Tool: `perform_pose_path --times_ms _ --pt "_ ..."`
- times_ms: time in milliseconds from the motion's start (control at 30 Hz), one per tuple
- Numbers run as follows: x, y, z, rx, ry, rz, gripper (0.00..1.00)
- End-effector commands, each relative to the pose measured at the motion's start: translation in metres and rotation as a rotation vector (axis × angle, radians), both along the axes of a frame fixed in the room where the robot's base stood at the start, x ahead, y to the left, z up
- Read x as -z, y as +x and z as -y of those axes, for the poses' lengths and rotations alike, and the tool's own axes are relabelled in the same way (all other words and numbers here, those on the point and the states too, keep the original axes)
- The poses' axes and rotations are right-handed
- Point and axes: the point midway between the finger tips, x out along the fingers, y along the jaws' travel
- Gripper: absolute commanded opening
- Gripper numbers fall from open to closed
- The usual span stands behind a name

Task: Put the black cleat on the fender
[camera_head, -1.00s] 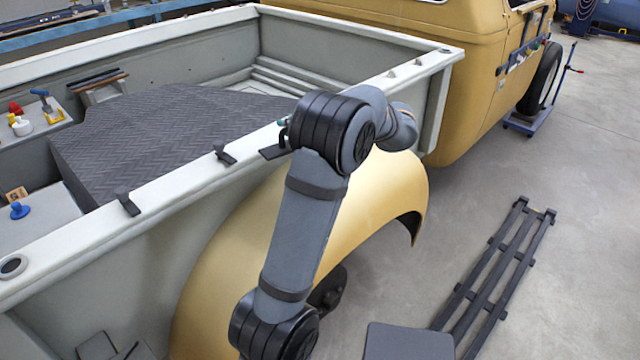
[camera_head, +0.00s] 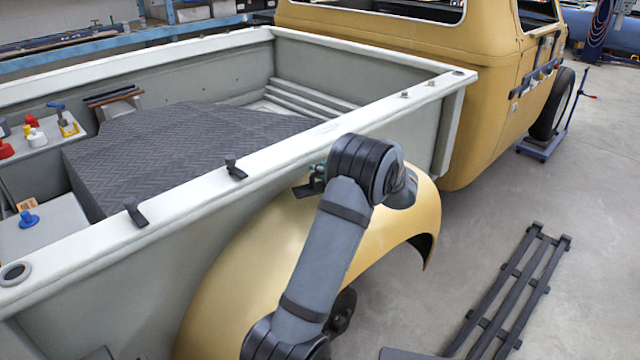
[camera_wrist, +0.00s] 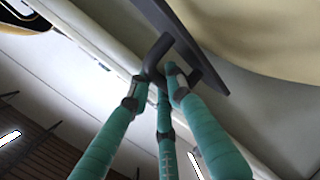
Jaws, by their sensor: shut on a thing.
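My gripper (camera_head: 318,176) has teal-wrapped fingers, which also show in the wrist view (camera_wrist: 160,85). It is shut on a black cleat (camera_head: 303,190), a dark flat plate with a bent grip part, also seen in the wrist view (camera_wrist: 187,45). The cleat is just outside the truck bed's side rail, by the upper part of the fender (camera_head: 265,260). The fender is a rounded yellow arch on the bed's outer side, partly hidden behind my arm. I cannot tell whether the cleat touches it.
Two similar dark cleats (camera_head: 235,170) (camera_head: 135,212) sit on the pale side rail (camera_head: 190,190). A dark ribbed block (camera_head: 190,150) fills part of the bed. A slatted black rack (camera_head: 510,295) lies on the open floor at right. The yellow cab (camera_head: 400,50) stands beyond.

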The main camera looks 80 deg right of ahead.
Motion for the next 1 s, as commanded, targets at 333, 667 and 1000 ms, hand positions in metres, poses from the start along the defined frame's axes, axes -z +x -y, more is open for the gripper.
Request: perform_pose_path --times_ms 333,667,1000 --pt "0.032 0.011 0.003 0.002 0.004 0.003 0.0" --pt "0.046 0.01 0.004 0.001 -0.002 0.001 0.0" --pt "0.049 0.01 0.003 0.0 -0.001 0.001 0.26"
